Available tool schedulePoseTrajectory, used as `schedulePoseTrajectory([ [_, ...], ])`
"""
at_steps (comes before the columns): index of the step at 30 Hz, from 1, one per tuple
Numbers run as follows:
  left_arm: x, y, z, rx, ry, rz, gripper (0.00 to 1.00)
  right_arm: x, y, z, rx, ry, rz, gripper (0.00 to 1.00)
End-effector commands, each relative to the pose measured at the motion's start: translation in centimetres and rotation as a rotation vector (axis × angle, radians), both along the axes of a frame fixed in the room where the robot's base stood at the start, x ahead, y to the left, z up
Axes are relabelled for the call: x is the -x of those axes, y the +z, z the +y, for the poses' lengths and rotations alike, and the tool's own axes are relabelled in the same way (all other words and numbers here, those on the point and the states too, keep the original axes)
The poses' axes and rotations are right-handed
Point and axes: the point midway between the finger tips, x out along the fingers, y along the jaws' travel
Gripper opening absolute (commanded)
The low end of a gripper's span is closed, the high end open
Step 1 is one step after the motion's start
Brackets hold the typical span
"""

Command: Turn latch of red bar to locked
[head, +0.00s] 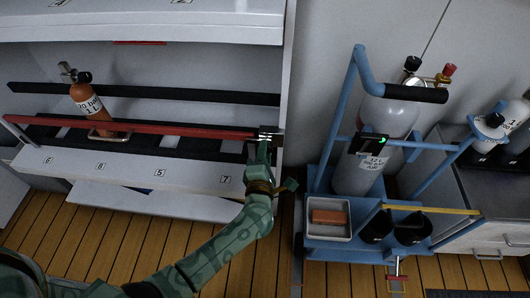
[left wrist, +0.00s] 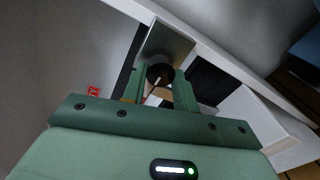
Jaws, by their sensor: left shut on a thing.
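The red bar (head: 180,129) runs across the front of the shelf, over an orange cylinder standing behind it. Its right end meets a metal latch (head: 269,131) at the shelf's right post. My left gripper (head: 263,147) is at this latch, with its arm reaching up from below. In the left wrist view, the fingers (left wrist: 160,88) are shut on a dark round knob (left wrist: 160,74) in front of the metal latch plate (left wrist: 166,45). I cannot tell from these views which way the latch is turned. My right gripper is not in view.
The orange cylinder (head: 84,98) stands at the shelf's left. Numbered places (head: 160,172) line the shelf front. A blue cart (head: 330,239) with a large grey cylinder (head: 372,150) stands close to the right of my left arm. Wooden floor (head: 120,235) is clear below the shelf.

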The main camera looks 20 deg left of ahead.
Motion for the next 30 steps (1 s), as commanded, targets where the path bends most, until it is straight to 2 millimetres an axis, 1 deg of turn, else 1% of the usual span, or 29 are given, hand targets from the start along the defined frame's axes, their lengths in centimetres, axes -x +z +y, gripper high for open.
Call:
schedulePoseTrajectory([
  [1, 0.2, -0.3, -0.1, 0.005, -0.001, 0.005, 0.06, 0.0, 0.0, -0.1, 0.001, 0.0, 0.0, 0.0],
  [10, 0.2, -0.3, -0.1, 0.005, -0.001, 0.005, 0.06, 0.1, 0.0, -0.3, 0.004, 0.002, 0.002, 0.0],
  [11, 0.2, -0.3, -0.1, 0.005, -0.001, 0.005, 0.37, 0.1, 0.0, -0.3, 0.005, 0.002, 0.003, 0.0],
  [12, 0.2, -0.3, -0.1, 0.005, -0.001, 0.005, 0.48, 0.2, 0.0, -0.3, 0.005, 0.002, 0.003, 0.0],
  [13, 0.1, -0.3, -0.1, 0.005, -0.001, 0.005, 0.5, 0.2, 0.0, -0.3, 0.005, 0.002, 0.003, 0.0],
  [20, 0.1, -0.1, 0.0, 0.003, 0.0, 0.002, 0.5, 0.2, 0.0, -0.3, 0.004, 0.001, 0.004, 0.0],
  [23, 0.4, 0.0, -0.1, 0.003, 0.001, 0.002, 0.5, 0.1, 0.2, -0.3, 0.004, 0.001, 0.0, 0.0],
  [26, 1.7, 0.2, -0.5, 0.003, 0.001, 0.001, 0.5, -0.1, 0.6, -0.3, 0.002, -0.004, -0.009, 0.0],
  [29, 3.8, 0.5, -1.1, 0.002, 0.0, 0.001, 0.5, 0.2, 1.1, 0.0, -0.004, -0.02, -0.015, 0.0],
  [30, 4.8, 0.6, -1.4, 0.003, 0.0, 0.001, 0.5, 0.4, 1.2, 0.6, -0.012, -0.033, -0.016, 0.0],
])
